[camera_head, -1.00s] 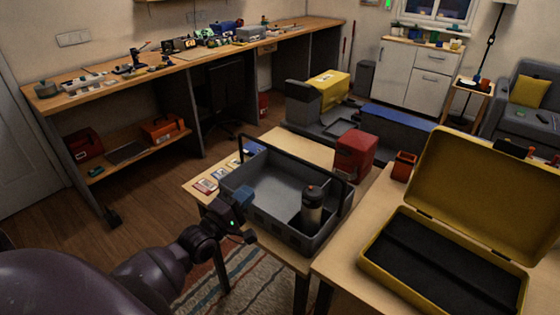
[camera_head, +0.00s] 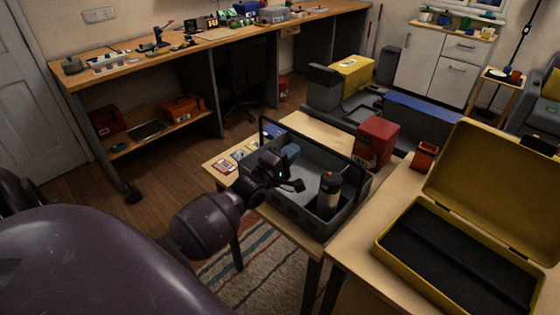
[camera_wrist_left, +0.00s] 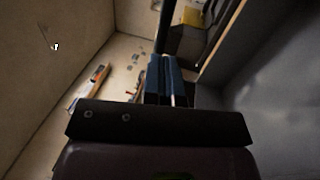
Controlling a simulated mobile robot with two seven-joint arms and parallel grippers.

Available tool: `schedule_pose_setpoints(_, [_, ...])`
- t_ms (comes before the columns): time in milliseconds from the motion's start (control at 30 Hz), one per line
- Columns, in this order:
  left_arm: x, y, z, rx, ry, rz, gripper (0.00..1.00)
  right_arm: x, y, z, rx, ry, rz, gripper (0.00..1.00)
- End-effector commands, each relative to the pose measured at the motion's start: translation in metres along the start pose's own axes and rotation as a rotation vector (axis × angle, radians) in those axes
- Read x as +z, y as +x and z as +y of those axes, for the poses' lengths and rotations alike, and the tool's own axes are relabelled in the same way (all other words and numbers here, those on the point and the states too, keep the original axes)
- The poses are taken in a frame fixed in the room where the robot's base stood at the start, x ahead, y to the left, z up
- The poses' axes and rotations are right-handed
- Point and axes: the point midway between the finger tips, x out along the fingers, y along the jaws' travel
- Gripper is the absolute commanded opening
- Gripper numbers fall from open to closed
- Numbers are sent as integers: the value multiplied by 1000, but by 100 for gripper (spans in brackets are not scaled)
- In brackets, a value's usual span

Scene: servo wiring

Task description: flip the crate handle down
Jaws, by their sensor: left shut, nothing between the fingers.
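The dark grey crate (camera_head: 286,215) stands on a light wooden table in the head view. Its black handle (camera_head: 312,142) stands up as an arch over the crate. A dark bottle with a light band (camera_head: 328,193) stands upright inside the crate at the right. My left gripper (camera_head: 291,151) is over the left part of the crate, near the left post of the handle. Its blue fingers (camera_wrist_left: 165,78) are shut and empty in the left wrist view. A dark bar, apparently the handle (camera_wrist_left: 166,26), shows just beyond the fingertips; I cannot tell whether they touch. My right gripper is not in view.
Several cards (camera_head: 226,167) lie on the table left of the crate. A red box (camera_head: 376,143) stands behind it at the right. An open yellow case (camera_head: 459,262) with dark lining sits on the table at right, beside an orange container (camera_head: 425,155).

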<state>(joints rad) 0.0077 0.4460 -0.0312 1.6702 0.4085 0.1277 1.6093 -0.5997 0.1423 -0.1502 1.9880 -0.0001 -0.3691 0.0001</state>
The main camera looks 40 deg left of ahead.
Motion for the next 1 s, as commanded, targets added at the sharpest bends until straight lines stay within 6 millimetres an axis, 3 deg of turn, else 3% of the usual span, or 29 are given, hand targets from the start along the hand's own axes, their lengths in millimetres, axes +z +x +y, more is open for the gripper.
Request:
schedule_pose_setpoints(233, [0,27,0,0,0,0,0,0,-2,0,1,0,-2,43])
schedule_pose_setpoints(767, [0,33,0,-2,-1,0,0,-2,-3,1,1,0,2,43])
schedule_pose_setpoints(1000, [0,47,2,-51,1,-1,0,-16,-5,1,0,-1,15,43])
